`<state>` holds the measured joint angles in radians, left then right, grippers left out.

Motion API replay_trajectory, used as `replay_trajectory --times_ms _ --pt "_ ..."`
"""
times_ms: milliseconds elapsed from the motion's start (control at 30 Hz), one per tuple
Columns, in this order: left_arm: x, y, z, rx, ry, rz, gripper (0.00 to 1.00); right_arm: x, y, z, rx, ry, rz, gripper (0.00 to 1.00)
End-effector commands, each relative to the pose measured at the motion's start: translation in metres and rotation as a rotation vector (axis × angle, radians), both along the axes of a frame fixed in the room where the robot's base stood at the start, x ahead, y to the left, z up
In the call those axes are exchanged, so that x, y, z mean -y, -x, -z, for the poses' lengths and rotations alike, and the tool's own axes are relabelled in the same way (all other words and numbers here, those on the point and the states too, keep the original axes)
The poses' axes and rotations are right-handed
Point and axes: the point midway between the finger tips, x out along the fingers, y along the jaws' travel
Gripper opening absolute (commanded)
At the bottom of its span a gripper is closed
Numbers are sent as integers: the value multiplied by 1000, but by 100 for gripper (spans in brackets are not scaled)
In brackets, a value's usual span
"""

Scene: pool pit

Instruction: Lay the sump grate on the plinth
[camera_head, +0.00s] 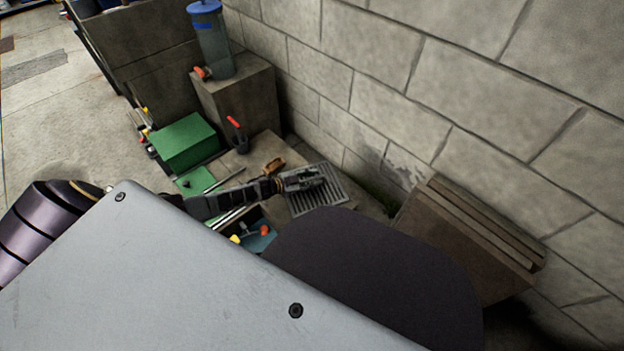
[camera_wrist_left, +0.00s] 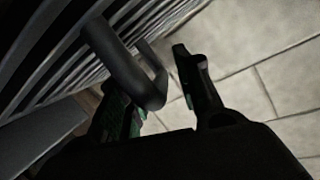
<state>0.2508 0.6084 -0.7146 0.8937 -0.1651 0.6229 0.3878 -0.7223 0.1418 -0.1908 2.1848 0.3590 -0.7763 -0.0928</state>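The sump grate (camera_head: 331,196) is a grey slatted panel lying among tools in the middle of the head view. Its slats (camera_wrist_left: 35,65) fill the upper left of the left wrist view, with a dark looped handle (camera_wrist_left: 128,68) standing out from them. My left gripper (camera_head: 308,180) is over the grate. In the wrist view its fingers (camera_wrist_left: 158,98) are apart, with the end of the handle at the gap between them; I cannot tell whether they touch it. I cannot tell for certain which block is the plinth. My right gripper is out of view.
A concrete block (camera_head: 255,100) carries a blue-capped canister (camera_head: 213,45). A green box (camera_head: 184,143) and a red-handled tool (camera_head: 238,138) are left of the grate. A block with boards (camera_head: 465,240) stands at right, by the block wall (camera_head: 400,85).

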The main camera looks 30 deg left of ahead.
Motion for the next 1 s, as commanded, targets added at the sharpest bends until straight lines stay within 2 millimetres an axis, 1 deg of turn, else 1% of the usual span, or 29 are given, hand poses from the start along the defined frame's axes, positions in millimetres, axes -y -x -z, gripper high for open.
replay_trajectory --times_ms 467,733,1000 --pt "-1 2 -2 0 0 1 35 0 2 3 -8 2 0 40" --pt "-13 18 -9 -2 -1 0 35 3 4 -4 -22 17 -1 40" --pt "-30 41 -17 -2 0 -1 35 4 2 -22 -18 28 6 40"
